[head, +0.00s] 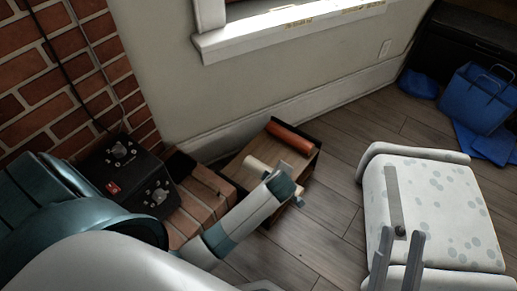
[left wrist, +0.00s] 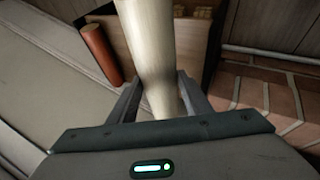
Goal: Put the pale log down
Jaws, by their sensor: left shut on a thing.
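My left gripper (head: 287,183) is shut on the pale log (head: 257,168), whose near end sits between the fingers in the left wrist view (left wrist: 158,45). The log shows over a dark-edged wooden box (head: 248,149) on the floor; I cannot tell whether it touches the box. A reddish-brown log (head: 290,137) lies along the far side of the box and shows left of the pale log in the left wrist view (left wrist: 101,54). My right gripper (head: 400,252) is open and empty, in front of a white patterned seat.
The white seat (head: 445,200) with grey spots stands at right. Blue bags (head: 482,98) lie beyond it by a dark cabinet (head: 470,45). A brick hearth (head: 198,212) and a black control box (head: 120,170) are at left. Bare wooden floor (head: 335,185) lies between box and seat.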

